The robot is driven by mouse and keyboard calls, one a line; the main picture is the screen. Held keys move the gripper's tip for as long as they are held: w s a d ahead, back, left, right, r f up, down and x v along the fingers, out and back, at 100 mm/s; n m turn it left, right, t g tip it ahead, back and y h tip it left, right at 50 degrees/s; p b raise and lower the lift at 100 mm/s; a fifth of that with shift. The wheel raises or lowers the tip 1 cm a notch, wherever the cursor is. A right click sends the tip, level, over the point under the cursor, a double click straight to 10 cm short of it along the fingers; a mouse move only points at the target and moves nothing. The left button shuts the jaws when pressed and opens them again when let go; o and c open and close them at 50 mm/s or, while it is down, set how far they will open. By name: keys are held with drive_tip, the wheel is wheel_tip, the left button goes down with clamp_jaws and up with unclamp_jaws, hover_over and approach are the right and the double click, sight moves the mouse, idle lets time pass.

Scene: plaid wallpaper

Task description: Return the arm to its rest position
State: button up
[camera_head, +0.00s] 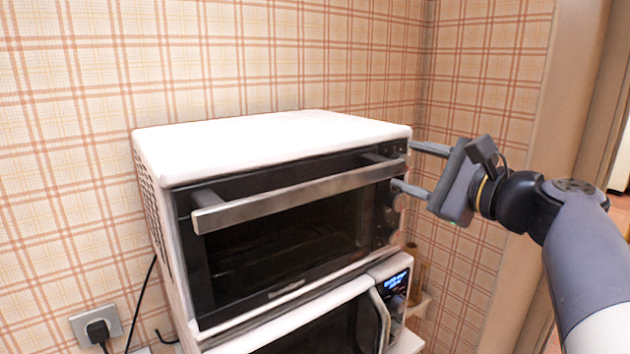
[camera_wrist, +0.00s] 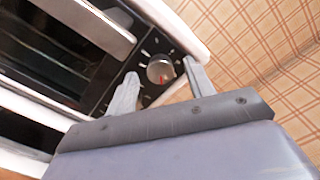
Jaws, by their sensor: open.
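My gripper (camera_head: 410,168) is at the right front of a white toaster oven (camera_head: 270,145), its two grey fingers spread apart with nothing held between them. In the wrist view my gripper (camera_wrist: 160,82) is open, and a round oven knob (camera_wrist: 160,69) with a red mark shows between and beyond the fingertips. In the head view the fingers are beside the oven's right front edge; I cannot tell whether they touch it. My arm comes in from the right side of the head view.
The oven door with its metal handle (camera_head: 300,195) is closed. A microwave (camera_head: 330,325) with a lit display stands beneath the oven. Plaid wall (camera_head: 240,60) is behind. A wall socket with a plug (camera_head: 97,326) is at lower left. A doorway opens at far right.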

drive_tip(key=shift+w+f+n+b, duration=0.1)
drive_tip(key=shift+n+b, duration=1.25)
drive_tip(key=shift+n, duration=3.2)
drive_tip(key=shift+f+n+b, duration=0.1)
drive_tip(key=shift+n+b, duration=1.25)
drive_tip(key=shift+n, duration=3.2)
